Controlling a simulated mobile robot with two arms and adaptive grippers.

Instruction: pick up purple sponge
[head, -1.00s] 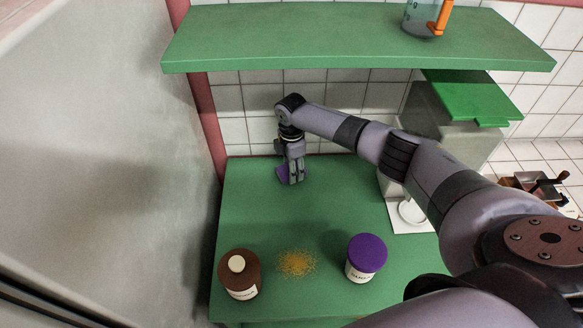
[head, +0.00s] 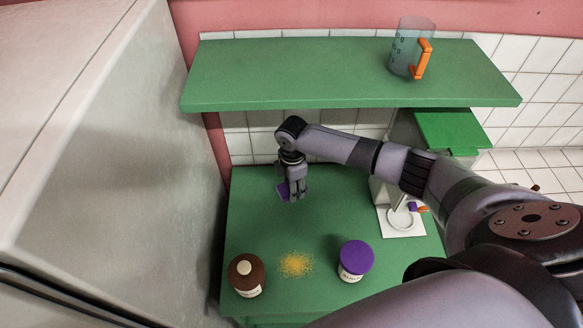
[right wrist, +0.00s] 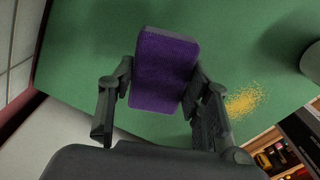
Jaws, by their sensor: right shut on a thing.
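The purple sponge (right wrist: 165,68) is a small block between the two fingers of my right gripper (right wrist: 160,95) in the right wrist view. The gripper is shut on it, with a finger on each side. In the head view the right gripper (head: 292,192) points down above the rear left part of the green counter (head: 310,228). The sponge (head: 282,190) shows partly there, beside and behind the fingers. Its exact height above the counter is hard to tell. My left gripper is not in view.
A green shelf (head: 350,75) with a measuring jug (head: 408,50) hangs above. A grey wall-like panel (head: 130,170) stands left; a white appliance (head: 403,222) stands right.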

